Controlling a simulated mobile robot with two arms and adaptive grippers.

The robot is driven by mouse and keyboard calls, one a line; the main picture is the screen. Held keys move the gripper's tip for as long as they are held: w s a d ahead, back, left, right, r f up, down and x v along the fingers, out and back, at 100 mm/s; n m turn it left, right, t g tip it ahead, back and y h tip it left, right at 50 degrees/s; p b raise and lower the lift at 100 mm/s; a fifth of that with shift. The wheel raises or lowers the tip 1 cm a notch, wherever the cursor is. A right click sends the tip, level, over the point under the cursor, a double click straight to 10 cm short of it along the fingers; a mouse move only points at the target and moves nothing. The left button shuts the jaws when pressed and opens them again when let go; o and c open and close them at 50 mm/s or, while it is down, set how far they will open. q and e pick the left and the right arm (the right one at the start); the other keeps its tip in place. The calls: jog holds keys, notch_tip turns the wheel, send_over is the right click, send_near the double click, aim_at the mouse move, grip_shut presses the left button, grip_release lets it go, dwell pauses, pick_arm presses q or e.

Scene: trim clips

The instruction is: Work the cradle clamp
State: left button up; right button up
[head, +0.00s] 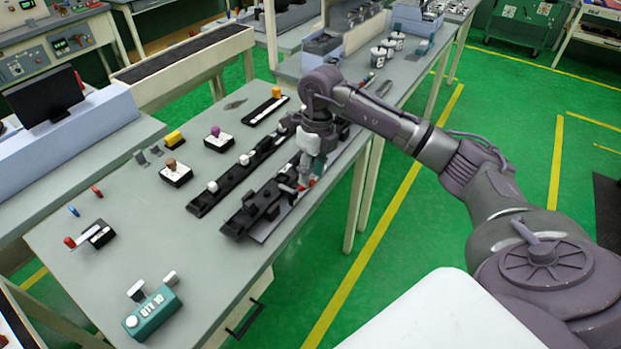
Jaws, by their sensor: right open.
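A long black fixture (262,207), which looks like the cradle clamp, lies near the table's right edge on a grey plate. A small red tip (312,182) shows at its right side, beside my right gripper. My right gripper (303,174) is open and points down over the far part of this fixture. I cannot tell whether its fingers touch anything, as they are small and overlap dark parts. My wrist hides the fixture's far end. My left gripper is not in view.
A black rail with white knobs (228,178) lies just left of the fixture. Purple-knob (217,138) and brown-knob (175,172) devices stand further left. A red-handled device (95,235) and a green QTY box (152,312) are nearer. The table's (190,250) near middle is clear.

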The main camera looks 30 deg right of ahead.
jog(key=shift+a+f+p, duration=0.15)
jog(key=shift+f, duration=0.75)
jog(key=shift+a+f+p, duration=0.1)
jog(key=shift+f+p, duration=0.05)
jog(key=shift+f, duration=0.75)
grip_shut()
